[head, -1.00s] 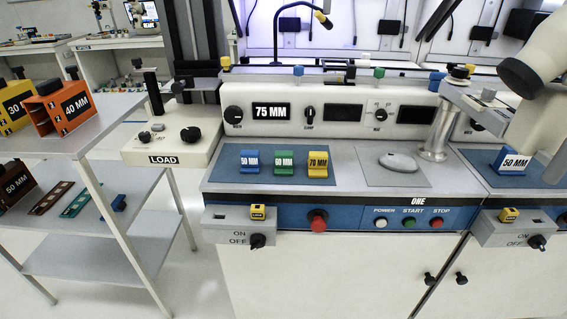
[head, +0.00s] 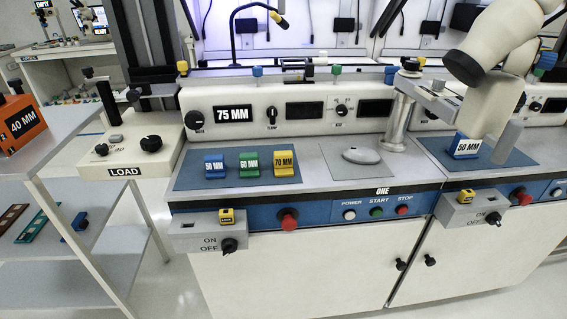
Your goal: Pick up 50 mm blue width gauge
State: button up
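A blue gauge marked 50 MM (head: 214,166) stands at the left of a row on the blue mat of station ONE, beside a green 60 MM gauge (head: 250,165) and a yellow 70 MM gauge (head: 284,163). A second blue 50 MM gauge (head: 466,146) stands on the mat of the station to the right. My arm hangs at the upper right. A grey part at its lower end, seemingly my gripper (head: 507,142), is just right of this second gauge. Its fingers are not clear, and I cannot tell whether it touches the gauge.
A metal post (head: 397,122) stands between the two stations. Control boxes with switches (head: 207,232) jut from the front edge. A white LOAD unit (head: 128,160) is left of station ONE. A shelf rack (head: 60,150) at far left holds an orange 40 MM block (head: 22,125).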

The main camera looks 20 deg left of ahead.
aim_at(215, 165)
jog(key=i+j+u, duration=0.15)
jog(key=j+u, duration=0.2)
jog(key=i+j+u, duration=0.4)
jog(key=u, duration=0.25)
